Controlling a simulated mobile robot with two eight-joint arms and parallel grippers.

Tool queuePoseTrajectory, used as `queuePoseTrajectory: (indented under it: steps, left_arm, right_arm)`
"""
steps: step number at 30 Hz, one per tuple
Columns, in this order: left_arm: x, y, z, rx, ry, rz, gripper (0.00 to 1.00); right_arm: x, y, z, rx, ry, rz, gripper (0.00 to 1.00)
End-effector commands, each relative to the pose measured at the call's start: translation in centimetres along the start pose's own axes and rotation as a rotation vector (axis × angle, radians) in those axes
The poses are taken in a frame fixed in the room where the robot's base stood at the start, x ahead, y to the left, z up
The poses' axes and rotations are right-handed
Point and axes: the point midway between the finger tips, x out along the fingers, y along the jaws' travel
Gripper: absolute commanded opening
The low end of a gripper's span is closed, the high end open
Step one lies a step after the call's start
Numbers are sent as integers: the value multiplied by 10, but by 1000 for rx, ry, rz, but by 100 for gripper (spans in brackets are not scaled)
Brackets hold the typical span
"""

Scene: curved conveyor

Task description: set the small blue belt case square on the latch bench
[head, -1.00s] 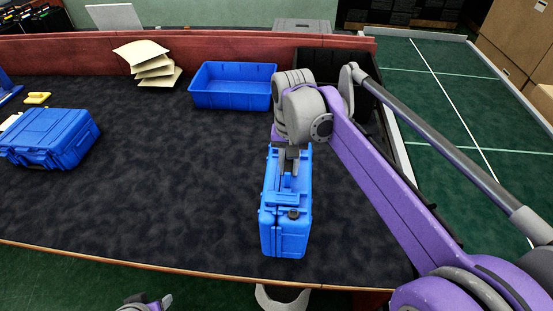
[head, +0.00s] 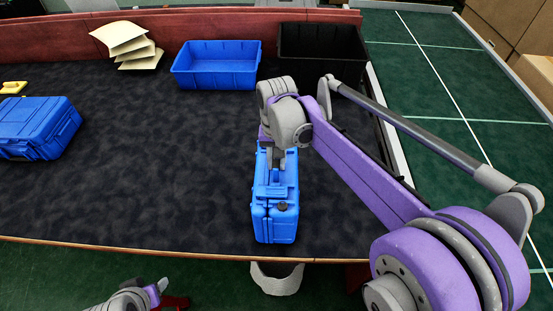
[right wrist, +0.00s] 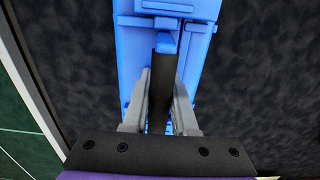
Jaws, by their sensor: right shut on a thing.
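A blue case (head: 275,213) stands upright near the front edge of the dark belt surface (head: 150,190), narrow end toward me. My right gripper (head: 277,160) reaches down onto its top. In the right wrist view the two grey fingers (right wrist: 158,115) are closed around a dark bar over the blue case (right wrist: 130,60). Whether the case touches the surface cannot be told. A second, wider blue case (head: 38,128) lies at the left. Part of my left arm shows at the bottom edge, with its gripper (head: 158,287) only partly visible and its fingers unclear. No latch bench can be made out.
A blue open tub (head: 217,82) and a black open crate (head: 320,44) stand at the back. Cream sheets (head: 128,45) are stacked at the back left, and a small yellow thing (head: 13,87) lies far left. The middle of the dark surface is clear.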

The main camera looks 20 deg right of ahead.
Motion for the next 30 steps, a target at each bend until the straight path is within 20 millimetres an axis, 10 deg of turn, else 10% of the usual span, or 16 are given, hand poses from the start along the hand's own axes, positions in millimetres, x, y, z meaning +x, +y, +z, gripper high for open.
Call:
queuePoseTrajectory:
  steps: [2, 3, 7, 19, 30]
  left_arm:
    - [1, 0, 1, 0, -1, 0, 52]
    - [1, 0, 1, 0, -1, 0, 52]
    - [1, 0, 1, 0, -1, 0, 52]
    - [-1, 0, -1, 0, 1, 0, 52]
    - [-7, 0, -7, 0, 6, 0, 52]
  right_arm:
    - [2, 0, 0, 0, 0, 0, 0]
    - [2, 0, 0, 0, 0, 0, 33]
    - [2, 0, 0, 0, 0, 0, 56]
    - [-7, 0, 0, 0, 0, 0, 56]
    - [-81, 0, -1, 0, 1, 0, 56]
